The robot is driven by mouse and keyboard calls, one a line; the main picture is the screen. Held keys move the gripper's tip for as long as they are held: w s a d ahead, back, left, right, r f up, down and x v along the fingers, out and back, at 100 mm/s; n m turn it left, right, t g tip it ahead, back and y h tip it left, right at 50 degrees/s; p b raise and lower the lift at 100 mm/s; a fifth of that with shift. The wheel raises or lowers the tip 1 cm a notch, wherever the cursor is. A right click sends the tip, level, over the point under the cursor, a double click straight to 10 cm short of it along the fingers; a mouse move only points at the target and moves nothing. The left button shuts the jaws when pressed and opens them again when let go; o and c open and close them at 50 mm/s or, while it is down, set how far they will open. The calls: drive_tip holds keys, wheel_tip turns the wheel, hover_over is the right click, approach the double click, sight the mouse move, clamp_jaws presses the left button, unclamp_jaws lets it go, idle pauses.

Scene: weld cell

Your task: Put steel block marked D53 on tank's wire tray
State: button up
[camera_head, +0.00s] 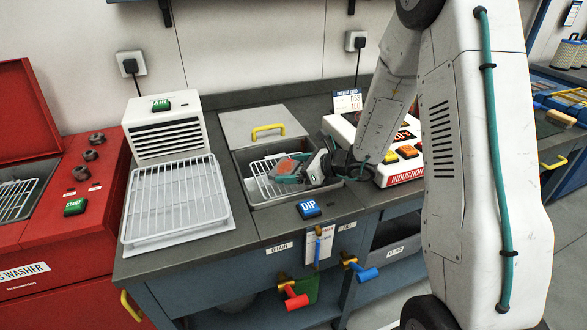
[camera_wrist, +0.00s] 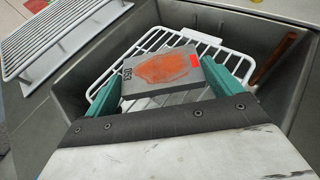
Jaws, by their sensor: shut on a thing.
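The steel block marked D53 (camera_wrist: 160,68) is a grey slab with a rust-orange patch on top and a small red mark at one corner. My gripper (camera_wrist: 170,88) is shut on it, with a teal finger on either side. In the head view, my gripper (camera_head: 289,172) and the block (camera_head: 286,166) are over the open dip tank (camera_head: 243,163). The white wire tray (camera_wrist: 213,47) is inside the tank, below and around the block in the wrist view; it also shows in the head view (camera_head: 259,183). I cannot tell whether the block touches the tray.
The tank's lid (camera_head: 252,124) with a yellow handle stands behind it. A blue DIP button (camera_head: 308,209) is in front. A white rack (camera_head: 178,202) lies left by the AIR blower (camera_head: 163,128); the induction unit (camera_head: 401,171) is right. A brown rod (camera_wrist: 274,57) leans in the tank.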

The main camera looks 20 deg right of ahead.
drive_tip(key=o, duration=1.4)
drive_tip(key=shift+f, duration=0.15)
drive_tip(key=shift+o, duration=0.2)
